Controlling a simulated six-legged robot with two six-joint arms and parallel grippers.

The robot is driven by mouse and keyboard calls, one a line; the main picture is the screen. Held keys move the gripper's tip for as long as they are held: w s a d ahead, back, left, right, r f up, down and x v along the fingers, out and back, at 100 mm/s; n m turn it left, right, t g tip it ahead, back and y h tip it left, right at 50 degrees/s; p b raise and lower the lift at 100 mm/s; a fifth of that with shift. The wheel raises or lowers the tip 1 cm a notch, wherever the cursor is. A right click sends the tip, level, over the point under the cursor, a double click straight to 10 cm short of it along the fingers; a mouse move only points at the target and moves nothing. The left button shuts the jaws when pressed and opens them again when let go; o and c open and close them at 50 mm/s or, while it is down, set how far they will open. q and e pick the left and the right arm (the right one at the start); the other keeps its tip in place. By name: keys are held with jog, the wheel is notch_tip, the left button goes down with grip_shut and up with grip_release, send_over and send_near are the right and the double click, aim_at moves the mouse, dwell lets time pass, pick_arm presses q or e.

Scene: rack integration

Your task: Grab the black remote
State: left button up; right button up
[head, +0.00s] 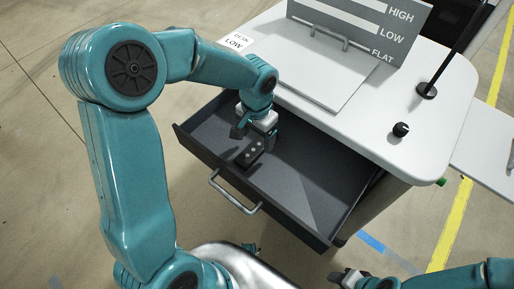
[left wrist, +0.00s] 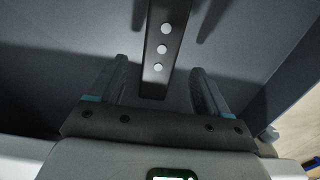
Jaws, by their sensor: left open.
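The black remote (head: 250,154) lies in the open grey drawer (head: 310,175), near the drawer's left end. It has a row of pale round buttons. In the left wrist view the remote (left wrist: 161,75) runs down from the top edge, with its near end between the two fingers. My left gripper (head: 254,130) is over the drawer, right above the remote. In the left wrist view my left gripper (left wrist: 160,85) is open, with a finger on each side of the remote and clear gaps. My right gripper (head: 347,276) is at the bottom edge, away from the drawer; its jaws are unclear.
The drawer has a front handle (head: 234,192) and raised walls around the remote. A white desk top (head: 365,125) overhangs it behind, with a grey sign (head: 350,30), a black knob (head: 401,129) and a black post (head: 428,88). The drawer's right part is empty.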

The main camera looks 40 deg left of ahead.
aim_at(257, 146)
pick_arm(q)
notch_tip(257, 146, down, 4)
jog(key=shift+r, duration=0.2)
jog(key=shift+c, duration=0.6)
jog(key=c, duration=1.1)
jog(key=shift+o, duration=0.2)
jog(key=shift+r, duration=0.1)
